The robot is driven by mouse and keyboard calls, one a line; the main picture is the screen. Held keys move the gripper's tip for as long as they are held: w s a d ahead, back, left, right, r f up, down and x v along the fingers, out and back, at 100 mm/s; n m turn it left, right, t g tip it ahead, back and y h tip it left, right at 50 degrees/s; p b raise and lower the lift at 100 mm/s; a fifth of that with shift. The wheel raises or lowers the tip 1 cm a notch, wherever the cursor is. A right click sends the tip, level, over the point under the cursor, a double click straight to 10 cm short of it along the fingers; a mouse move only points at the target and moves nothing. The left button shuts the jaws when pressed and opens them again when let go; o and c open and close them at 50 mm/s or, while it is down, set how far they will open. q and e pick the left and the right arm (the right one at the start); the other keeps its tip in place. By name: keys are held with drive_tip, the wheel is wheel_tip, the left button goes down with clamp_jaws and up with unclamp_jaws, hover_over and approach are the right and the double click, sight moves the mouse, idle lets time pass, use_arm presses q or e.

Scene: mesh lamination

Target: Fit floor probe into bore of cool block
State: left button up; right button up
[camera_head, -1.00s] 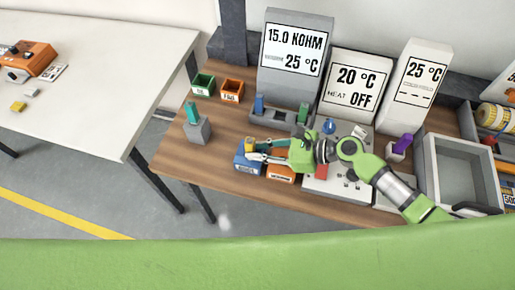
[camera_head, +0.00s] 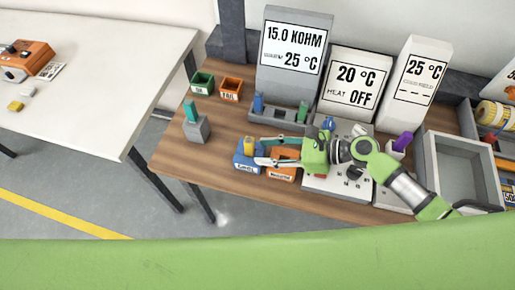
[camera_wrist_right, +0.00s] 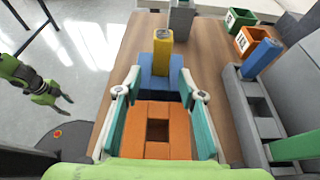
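A yellow probe (camera_head: 249,144), which I take for the floor probe, stands upright in the blue block (camera_head: 240,162), likely the cool block. In the right wrist view the yellow probe (camera_wrist_right: 163,48) rises from the top of the blue block (camera_wrist_right: 152,82); its lower end is hidden inside. My right gripper (camera_head: 259,151) is open and empty. Its fingers (camera_wrist_right: 157,88) point at the blue block, apart from the probe, above the orange block. My left gripper (camera_wrist_right: 60,98) shows only in the right wrist view, off to the left above the floor, fingers spread.
The orange block (camera_head: 281,172) with an empty square bore sits against the blue one. A grey block (camera_head: 197,132) holds a teal probe (camera_head: 190,110). Green (camera_head: 203,84) and orange (camera_head: 231,90) bins stand behind. Display units and a grey tray (camera_head: 433,170) stand right.

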drive_tip(key=v, duration=0.8)
drive_tip(key=shift+d+r, duration=0.25)
drive_tip(key=shift+r, duration=0.05)
